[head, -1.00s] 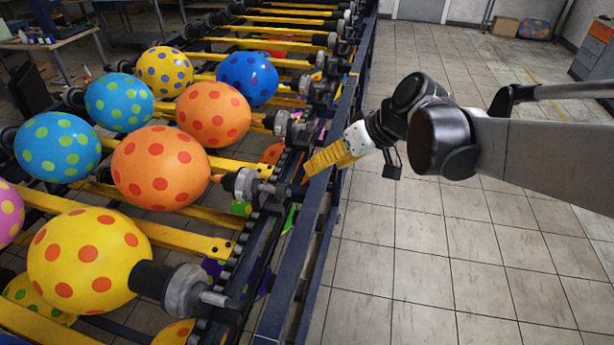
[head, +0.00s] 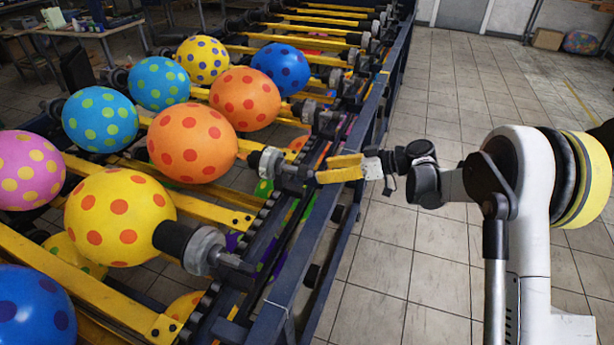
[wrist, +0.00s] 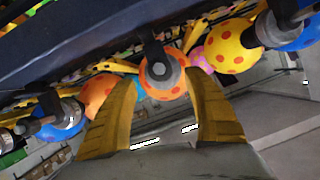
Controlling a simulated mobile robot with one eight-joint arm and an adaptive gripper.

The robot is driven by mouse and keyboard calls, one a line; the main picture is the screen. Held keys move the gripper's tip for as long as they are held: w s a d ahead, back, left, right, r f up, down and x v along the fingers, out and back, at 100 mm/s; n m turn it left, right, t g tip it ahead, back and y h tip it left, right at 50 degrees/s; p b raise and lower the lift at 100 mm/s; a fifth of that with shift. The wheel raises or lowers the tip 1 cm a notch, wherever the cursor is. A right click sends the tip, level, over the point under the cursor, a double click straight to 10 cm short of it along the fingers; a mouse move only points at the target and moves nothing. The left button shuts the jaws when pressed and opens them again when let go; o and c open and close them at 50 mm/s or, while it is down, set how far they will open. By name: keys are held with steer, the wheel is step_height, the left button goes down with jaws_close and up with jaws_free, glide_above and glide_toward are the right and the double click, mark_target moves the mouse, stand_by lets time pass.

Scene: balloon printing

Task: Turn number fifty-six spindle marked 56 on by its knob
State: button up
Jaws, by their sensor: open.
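My gripper (head: 320,171) is open, its yellow fingers pointing left at the rail of the machine. In front of it is the grey spindle (head: 270,163) that carries an orange balloon with red dots (head: 192,143). In the wrist view, the spindle's round grey end (wrist: 161,68) appears centred between the two spread fingers, with the orange balloon (wrist: 161,87) behind it. The fingers are not closed on it, and I cannot tell whether they touch it. No number 56 is readable on any spindle.
A nearer spindle (head: 205,250) carries a yellow balloon (head: 120,217). A farther spindle (head: 325,121) carries another orange balloon (head: 245,99). The dark blue machine rail (head: 318,225) runs along the row. The tiled floor (head: 420,270) on the right is clear.

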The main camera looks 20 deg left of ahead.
mark_target(312, 172)
steer(key=b+x, duration=0.2)
steer(key=x, duration=0.5)
steer(key=shift+a+f, duration=0.1)
steer(key=c, duration=1.2)
